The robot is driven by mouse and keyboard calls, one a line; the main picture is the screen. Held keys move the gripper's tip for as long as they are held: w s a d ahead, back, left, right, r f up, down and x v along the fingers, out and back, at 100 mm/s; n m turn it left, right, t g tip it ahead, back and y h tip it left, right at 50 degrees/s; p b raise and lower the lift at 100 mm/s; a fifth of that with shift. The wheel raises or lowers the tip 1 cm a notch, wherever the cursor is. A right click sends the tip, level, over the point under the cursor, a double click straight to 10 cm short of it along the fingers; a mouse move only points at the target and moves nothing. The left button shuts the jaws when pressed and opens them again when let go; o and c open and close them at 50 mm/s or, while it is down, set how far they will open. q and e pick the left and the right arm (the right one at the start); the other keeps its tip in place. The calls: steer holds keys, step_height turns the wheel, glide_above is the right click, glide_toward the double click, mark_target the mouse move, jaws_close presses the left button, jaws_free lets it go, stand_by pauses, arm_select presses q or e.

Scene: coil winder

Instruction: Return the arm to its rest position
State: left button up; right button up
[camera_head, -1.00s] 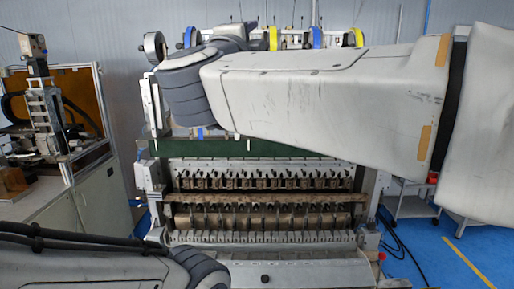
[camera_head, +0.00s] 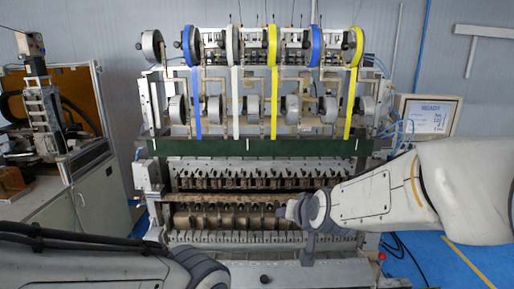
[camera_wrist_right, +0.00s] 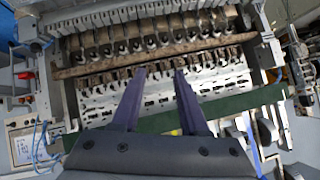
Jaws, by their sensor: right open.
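My right arm (camera_head: 375,200) comes in from the right and its wrist end (camera_head: 295,210) is in front of the lower right part of the coil winder (camera_head: 245,147). In the right wrist view my right gripper (camera_wrist_right: 160,72) has its two dark fingers apart with nothing between them. The winder's bobbin rows and green beam (camera_wrist_right: 215,106) show upside down behind the fingers. Of my left arm only grey links (camera_head: 80,262) show at the bottom left; its gripper is out of view.
Blue, white and yellow tapes (camera_head: 272,85) hang from reels on the winder's top. A monitor (camera_head: 428,114) stands right of the winder. A grey cabinet machine (camera_head: 90,200) is at the left. Open blue floor (camera_head: 460,265) shows at the lower right, with cables near the winder.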

steer(key=s+d+f+n+g+h, duration=0.1)
steer(key=s+d+f+g, duration=0.35)
steer(key=s+f, duration=0.3)
steer(key=s+d+f+n+g+h, duration=0.1)
steer(key=s+d+f+g, duration=0.2)
steer(key=s+d+f, duration=0.5)
steer(key=s+a+f+n+g+b, duration=0.1)
steer(key=s+a+n+g+b, duration=0.2)
steer(key=s+a+n+b, duration=0.4)
steer(key=s+a+b, duration=0.1)
steer(key=s+a, duration=0.7)
steer(key=shift+a+f+y, duration=0.3)
steer(key=shift+a+y, duration=0.05)
steer(key=shift+y, duration=0.05)
